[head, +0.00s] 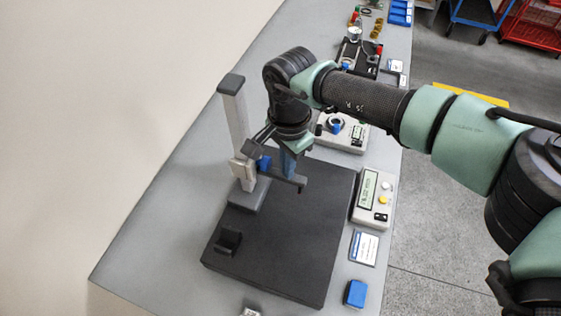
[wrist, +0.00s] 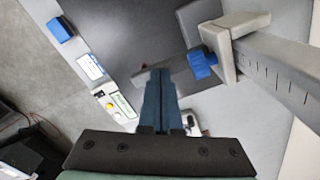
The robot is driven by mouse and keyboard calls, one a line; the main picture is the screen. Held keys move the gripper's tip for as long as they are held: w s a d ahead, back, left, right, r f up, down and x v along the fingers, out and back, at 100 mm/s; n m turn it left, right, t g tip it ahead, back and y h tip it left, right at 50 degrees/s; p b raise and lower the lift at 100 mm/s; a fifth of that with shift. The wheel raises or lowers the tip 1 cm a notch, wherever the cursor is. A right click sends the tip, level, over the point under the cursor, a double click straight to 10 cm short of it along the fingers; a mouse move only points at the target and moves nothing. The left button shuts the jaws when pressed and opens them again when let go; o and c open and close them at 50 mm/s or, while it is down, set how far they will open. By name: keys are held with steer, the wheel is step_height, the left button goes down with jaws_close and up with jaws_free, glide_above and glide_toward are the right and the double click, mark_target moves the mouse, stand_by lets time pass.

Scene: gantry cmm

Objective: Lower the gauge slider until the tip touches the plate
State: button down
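The gauge stands on the dark plate (head: 300,225), with a pale upright column (head: 237,122) and dark base (head: 248,197). Its slider (head: 243,172) sits low on the column and carries a blue knob (head: 264,163), also in the wrist view (wrist: 202,63). A dark arm (head: 283,179) reaches right from the slider and ends in a tip (head: 302,185) over the plate. I cannot tell whether the tip touches. My gripper (head: 288,172) is over this arm, fingers pointing down. In the wrist view the fingers (wrist: 159,72) lie together, overlapping the arm; contact is unclear.
A dark block (head: 228,241) sits on the plate's front left. A readout box (head: 372,197), a label card (head: 364,248) and a blue block (head: 355,293) lie along the bench's right side. More instruments stand behind. The plate's front middle is clear.

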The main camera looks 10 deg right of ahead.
steer(key=shift+f+b, duration=3)
steer(key=shift+f, duration=0.9)
stand_by(3.1)
steer(key=shift+r, duration=0.1)
steer(key=shift+r+p, duration=2.35)
steer(key=shift+r, duration=1.1)
